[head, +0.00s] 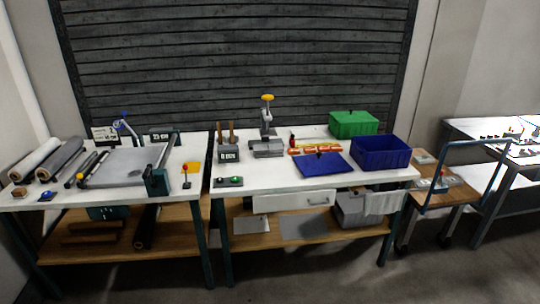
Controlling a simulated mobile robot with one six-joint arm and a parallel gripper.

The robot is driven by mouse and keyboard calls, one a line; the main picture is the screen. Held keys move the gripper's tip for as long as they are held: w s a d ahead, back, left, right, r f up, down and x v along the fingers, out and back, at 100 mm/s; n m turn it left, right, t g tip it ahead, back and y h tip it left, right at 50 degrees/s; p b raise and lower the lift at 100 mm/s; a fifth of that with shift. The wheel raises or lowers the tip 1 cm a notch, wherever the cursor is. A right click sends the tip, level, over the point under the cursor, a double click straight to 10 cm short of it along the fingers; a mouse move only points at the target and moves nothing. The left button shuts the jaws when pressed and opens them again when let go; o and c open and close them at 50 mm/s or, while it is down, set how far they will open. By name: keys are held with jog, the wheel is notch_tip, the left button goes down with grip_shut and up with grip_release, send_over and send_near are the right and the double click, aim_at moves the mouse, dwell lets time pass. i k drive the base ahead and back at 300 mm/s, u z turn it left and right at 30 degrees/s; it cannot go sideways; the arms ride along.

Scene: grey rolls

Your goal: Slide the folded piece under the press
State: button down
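A flat blue piece (318,165), which looks like the folded piece, lies on the white top of the middle table. A small dark thing sits at its back edge; I cannot tell what it is. The press (267,122) stands behind it and to the left, upright, with a yellow knob on top and a grey block-like base (268,149). The blue piece lies apart from the press base. My gripper is not in view.
A blue crate (380,152) stands right of the piece. A dark holder (228,154) stands left of the press. A cart (446,190) stands at the right.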

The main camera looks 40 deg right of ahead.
aim_at(262, 151)
jog(key=i, duration=0.85)
jog(key=u, duration=0.05)
